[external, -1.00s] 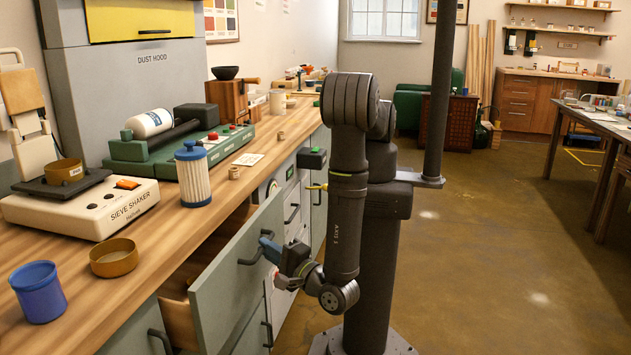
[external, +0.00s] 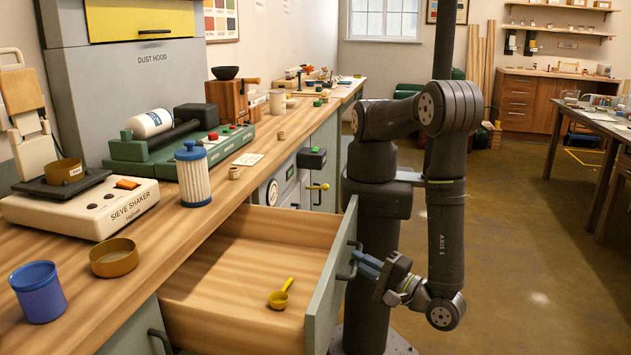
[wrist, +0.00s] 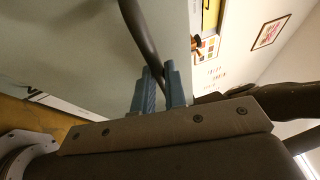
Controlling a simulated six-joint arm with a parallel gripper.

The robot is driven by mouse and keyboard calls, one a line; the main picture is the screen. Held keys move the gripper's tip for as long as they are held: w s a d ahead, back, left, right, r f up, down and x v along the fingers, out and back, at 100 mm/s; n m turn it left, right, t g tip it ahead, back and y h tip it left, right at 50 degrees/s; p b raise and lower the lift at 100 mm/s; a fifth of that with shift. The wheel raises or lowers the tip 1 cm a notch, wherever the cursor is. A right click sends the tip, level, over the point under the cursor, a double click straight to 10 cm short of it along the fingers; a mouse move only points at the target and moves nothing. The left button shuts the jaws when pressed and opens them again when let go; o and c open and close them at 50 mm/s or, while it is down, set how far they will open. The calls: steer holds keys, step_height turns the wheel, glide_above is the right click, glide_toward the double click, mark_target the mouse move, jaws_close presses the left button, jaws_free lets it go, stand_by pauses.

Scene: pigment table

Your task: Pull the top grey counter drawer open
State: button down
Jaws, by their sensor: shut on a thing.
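The top grey counter drawer (external: 322,300) stands pulled far out of the counter in the external view, its wooden inside open to view. A yellow scoop (external: 281,296) lies on the drawer floor. My gripper (external: 362,262) is shut on the dark bar handle (external: 349,268) on the drawer's grey front. In the wrist view the blue fingers of my gripper (wrist: 159,88) close around the dark handle (wrist: 140,35), with the pale drawer front behind it.
On the wooden counter (external: 60,243) stand a blue cup (external: 38,293), a brown round tin (external: 114,258), a sieve shaker (external: 85,208) and a white-and-blue jar (external: 193,176). Floor (external: 530,270) to the right of my arm is clear.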

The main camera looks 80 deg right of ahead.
steer(key=shift+s, duration=0.5)
steer(key=c, duration=1.5)
jaws_free()
